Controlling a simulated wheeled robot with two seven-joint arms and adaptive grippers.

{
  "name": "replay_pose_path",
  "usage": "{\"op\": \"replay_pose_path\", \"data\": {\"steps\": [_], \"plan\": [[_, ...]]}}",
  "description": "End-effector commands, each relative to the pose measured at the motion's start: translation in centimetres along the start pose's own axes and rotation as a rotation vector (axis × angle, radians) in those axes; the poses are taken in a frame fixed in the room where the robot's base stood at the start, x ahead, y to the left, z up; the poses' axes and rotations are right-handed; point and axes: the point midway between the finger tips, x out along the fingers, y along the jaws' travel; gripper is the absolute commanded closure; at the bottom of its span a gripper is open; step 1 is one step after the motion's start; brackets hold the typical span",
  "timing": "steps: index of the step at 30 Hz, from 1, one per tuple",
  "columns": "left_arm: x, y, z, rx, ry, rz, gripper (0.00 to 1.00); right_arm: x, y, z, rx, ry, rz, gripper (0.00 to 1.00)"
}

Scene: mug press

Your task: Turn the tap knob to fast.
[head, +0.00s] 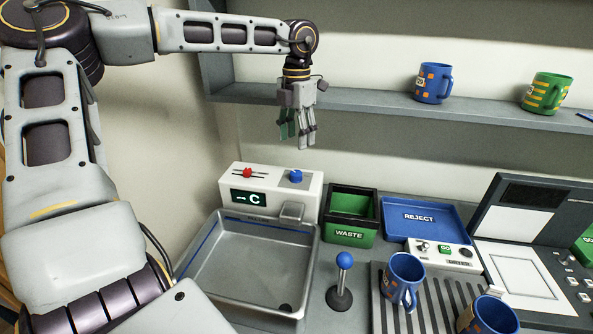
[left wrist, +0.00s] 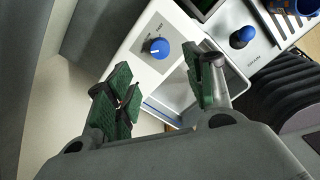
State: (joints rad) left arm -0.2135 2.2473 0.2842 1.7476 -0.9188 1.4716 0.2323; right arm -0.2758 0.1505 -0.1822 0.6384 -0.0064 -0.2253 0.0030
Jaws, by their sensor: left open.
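The blue tap knob (head: 295,176) sits on top of the white tap unit (head: 312,196) at the back of the sink. My left gripper (head: 297,132) hangs fingers down above the tap unit, apart from the knob. My right gripper is not in view.
A red slider (head: 247,173) sits left of the knob. The grey sink (head: 212,290) is in front, with a blue-topped lever (head: 345,262) to its right. A green waste bin (head: 350,236) and blue reject tray (head: 453,211) stand right. A shelf (head: 385,100) with mugs runs behind.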

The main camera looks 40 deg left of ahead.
Motion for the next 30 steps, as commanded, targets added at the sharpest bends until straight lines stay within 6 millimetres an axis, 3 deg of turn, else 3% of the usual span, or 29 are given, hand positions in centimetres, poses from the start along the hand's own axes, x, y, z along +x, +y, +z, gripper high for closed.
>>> {"op": "replay_pose_path", "data": {"steps": [21, 30], "plan": [[9.4, 0.0, -0.1, 0.0, 0.003, 0.0, 0.47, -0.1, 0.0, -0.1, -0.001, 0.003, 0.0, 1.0], [11.1, 0.0, 0.0, -0.001, 0.001, 0.0, 0.47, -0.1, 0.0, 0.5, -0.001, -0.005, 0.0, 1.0]]}}
